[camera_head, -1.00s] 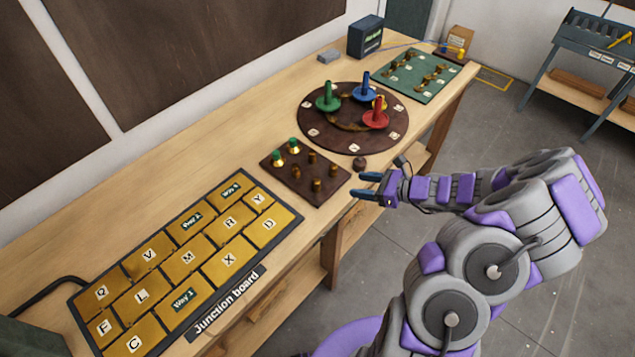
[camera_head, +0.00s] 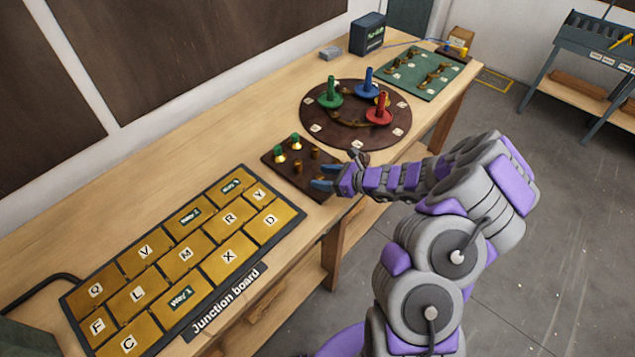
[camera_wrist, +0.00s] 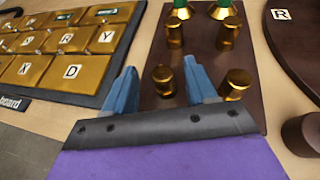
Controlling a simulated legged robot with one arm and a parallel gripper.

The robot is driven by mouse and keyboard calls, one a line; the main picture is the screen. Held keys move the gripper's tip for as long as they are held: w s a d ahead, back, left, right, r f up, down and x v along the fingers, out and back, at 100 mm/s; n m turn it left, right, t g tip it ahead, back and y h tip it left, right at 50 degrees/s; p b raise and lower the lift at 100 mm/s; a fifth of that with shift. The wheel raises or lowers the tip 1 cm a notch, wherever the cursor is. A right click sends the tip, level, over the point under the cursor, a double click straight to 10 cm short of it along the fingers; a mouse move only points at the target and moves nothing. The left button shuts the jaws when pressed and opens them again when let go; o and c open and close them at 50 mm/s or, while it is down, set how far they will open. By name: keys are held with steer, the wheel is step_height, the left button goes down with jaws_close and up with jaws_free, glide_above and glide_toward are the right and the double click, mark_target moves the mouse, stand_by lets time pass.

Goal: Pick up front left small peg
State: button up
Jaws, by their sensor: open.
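The dark brown peg board (camera_head: 272,162) lies on the bench and bears several brass pegs, two with green tops (camera_head: 280,154). In the wrist view, the near left brass peg (camera_wrist: 164,80) stands upright between my open fingers, nearer the right one. The near right brass peg (camera_wrist: 236,84) stands just outside the right finger. Two more brass pegs (camera_wrist: 174,32) stand behind them, with the green-topped pair (camera_wrist: 182,10) beyond. My gripper (camera_head: 325,177) is open and empty over the board's near edge. In the head view it hides the near pegs.
The lettered junction board (camera_head: 286,226) lies to the left. A round dark board (camera_head: 318,128) with green, blue and red posts stands right, behind my gripper. A small dark knob (camera_wrist: 302,134) is close on the right. A green board (camera_head: 418,90) lies farther back.

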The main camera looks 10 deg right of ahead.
steer(key=shift+x, duration=1.1)
steer(key=shift+w+d+f, duration=0.1)
steer(key=shift+d, duration=0.15)
steer(key=shift+c, duration=0.2)
steer(key=shift+a, duration=0.25)
steer(key=c, duration=0.5)
steer(key=shift+d, duration=0.1)
steer(key=c, duration=0.5)
